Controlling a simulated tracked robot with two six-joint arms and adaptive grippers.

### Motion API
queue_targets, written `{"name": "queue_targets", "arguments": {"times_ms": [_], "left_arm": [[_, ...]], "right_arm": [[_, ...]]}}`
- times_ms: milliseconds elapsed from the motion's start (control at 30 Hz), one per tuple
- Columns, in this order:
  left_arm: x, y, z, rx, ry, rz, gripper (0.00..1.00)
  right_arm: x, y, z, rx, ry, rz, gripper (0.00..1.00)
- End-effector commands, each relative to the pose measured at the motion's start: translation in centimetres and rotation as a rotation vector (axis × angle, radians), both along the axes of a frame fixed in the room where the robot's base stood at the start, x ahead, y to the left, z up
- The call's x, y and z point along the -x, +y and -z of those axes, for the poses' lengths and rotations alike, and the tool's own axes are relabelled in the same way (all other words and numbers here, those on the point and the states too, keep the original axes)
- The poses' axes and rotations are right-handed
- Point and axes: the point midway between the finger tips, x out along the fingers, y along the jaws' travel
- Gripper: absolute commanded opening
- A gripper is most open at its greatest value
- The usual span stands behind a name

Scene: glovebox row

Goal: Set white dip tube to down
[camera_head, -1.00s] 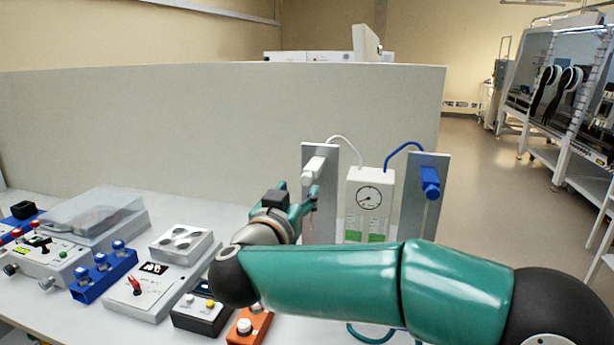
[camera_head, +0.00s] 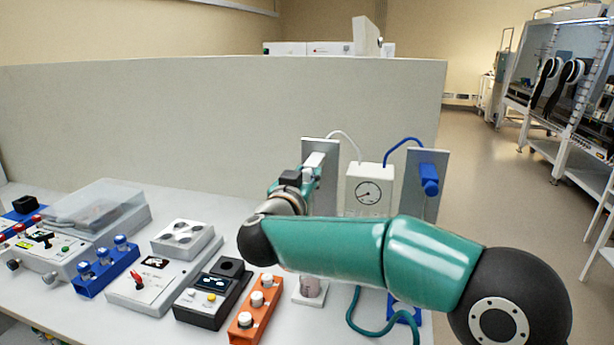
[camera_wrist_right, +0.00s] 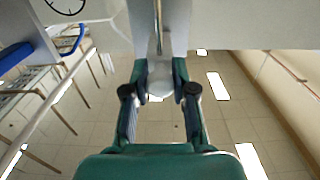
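The white dip tube (camera_head: 314,160) has a block-like white head on a grey upright plate (camera_head: 328,190), with a white hose looping from its top. My right gripper (camera_head: 301,181) is at the head, just below and left of it. In the right wrist view, a rounded white end of the dip tube (camera_wrist_right: 160,78) sits between the two fingers (camera_wrist_right: 160,88), which lie close against both sides; a thin rod runs along the plate beyond. My fingers and arm hide the lower tube. A clear vessel (camera_head: 311,286) stands on a base below. My left gripper is out of view.
A gauge box (camera_head: 369,188) and a blue dip tube (camera_head: 429,179) on its own plate stand to the right. On the bench are an orange knob block (camera_head: 256,308), a black control box (camera_head: 213,296) and a blue rack (camera_head: 105,268). A grey partition (camera_head: 190,120) stands behind.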

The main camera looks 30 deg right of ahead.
Motion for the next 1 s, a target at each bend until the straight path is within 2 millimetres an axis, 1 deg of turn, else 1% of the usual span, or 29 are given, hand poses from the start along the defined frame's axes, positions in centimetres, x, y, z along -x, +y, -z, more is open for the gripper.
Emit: {"name": "queue_targets", "arguments": {"times_ms": [33,100,300,333,433,567,667,767,1000], "left_arm": [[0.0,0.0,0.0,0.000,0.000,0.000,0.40],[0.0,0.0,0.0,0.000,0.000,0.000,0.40],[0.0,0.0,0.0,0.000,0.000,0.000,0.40],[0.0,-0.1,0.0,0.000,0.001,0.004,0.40],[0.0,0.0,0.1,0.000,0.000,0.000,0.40],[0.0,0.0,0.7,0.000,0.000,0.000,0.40],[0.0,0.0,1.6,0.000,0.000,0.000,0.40],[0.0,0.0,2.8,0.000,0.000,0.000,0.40],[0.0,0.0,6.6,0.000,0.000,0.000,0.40]], "right_arm": [[0.0,0.1,0.0,0.001,-0.001,-0.003,0.10],[-0.1,0.1,0.0,0.001,-0.001,-0.003,0.00],[-0.1,0.1,0.0,0.001,-0.001,-0.004,0.00],[-0.1,-0.5,0.0,0.001,-0.001,-0.003,0.00],[-0.1,0.0,0.1,0.001,-0.001,-0.004,0.00],[-0.1,0.1,1.1,0.001,0.001,-0.004,0.00],[-0.1,0.2,2.7,0.001,0.003,-0.005,0.00],[-0.1,0.2,5.0,0.002,0.004,-0.006,0.00],[-0.1,0.2,11.9,0.002,0.007,-0.006,0.00]]}}
